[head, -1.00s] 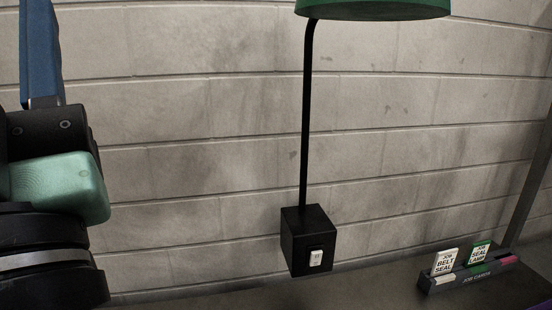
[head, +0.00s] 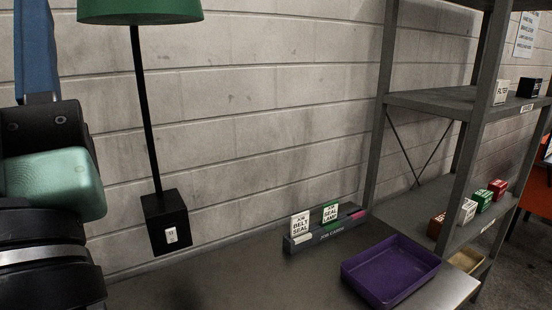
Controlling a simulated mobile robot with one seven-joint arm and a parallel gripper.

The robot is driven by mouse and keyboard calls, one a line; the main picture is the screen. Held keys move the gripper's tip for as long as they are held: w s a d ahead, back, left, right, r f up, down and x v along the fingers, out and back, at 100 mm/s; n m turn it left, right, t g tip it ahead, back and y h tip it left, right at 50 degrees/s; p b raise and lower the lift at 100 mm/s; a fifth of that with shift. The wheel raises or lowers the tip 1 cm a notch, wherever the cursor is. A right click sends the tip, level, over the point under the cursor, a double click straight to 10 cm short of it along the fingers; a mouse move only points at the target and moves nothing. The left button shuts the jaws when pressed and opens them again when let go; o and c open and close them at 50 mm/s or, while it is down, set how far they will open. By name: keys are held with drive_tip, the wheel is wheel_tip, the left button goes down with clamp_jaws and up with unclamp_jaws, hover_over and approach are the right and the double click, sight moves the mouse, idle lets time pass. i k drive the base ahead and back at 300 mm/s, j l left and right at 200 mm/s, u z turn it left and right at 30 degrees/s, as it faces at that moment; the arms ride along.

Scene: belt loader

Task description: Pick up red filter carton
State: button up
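A small red carton (head: 498,189) stands at the far right end of a row of small boxes on the rack's middle shelf. Its lettering is too small to read. My arm's links show at the left edge, far from the rack. My gripper is not in view.
A grey metal rack (head: 429,103) stands at right. A purple tray (head: 391,270) sits empty on the bench (head: 236,284), with a job card holder (head: 327,233) behind it. A green-shaded lamp (head: 165,222) stands at left. A tan bin (head: 466,261) is low on the rack.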

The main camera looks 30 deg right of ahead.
sight(498, 186)
drive_tip(key=z, duration=1.65)
drive_tip(key=i+l+z, duration=0.4)
drive_tip(key=i+l, duration=0.9)
drive_tip(key=i, duration=0.1)
